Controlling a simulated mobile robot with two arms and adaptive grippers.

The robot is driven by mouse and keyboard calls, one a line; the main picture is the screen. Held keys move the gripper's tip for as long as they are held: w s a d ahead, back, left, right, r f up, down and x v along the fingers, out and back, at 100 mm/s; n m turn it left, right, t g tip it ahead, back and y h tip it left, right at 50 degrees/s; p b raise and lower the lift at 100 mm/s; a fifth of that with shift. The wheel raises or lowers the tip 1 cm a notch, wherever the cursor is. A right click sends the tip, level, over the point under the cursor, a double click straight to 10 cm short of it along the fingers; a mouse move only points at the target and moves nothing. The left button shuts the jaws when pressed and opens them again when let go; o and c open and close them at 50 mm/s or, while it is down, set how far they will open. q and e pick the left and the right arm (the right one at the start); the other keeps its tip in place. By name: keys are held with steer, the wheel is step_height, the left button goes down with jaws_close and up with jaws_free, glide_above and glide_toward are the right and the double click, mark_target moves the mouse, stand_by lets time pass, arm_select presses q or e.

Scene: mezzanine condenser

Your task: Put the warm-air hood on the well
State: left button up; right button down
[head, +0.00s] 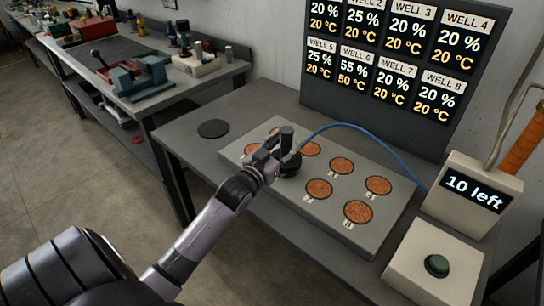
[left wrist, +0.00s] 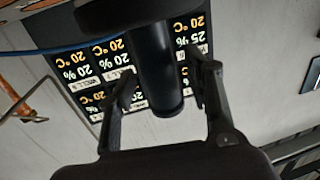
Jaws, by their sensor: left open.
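The warm-air hood (head: 290,166) is a dark round head with an upright handle and a blue hose. It appears to sit over the second place of the front row on the grey well block (head: 385,236), covering the well there. Other wells show as copper-brown discs, such as a front-row well (head: 319,189) to its right. My left gripper (head: 268,150) is beside the handle. In the left wrist view the open fingers (left wrist: 164,82) stand on both sides of the dark handle (left wrist: 158,65), with gaps visible. My right gripper is out of view.
A display board (head: 405,65) stands behind; Well 6 reads 55 % and 50 °C, the highest. A dark disc (head: 213,129) lies left of the block. The blue hose (head: 365,131) arches behind the wells.

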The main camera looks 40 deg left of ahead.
arm_select(q)
steer(key=s+b, duration=0.1)
steer(key=s, duration=0.9)
steer(key=shift+s+d, duration=0.25)
steer(key=shift+d, duration=0.15)
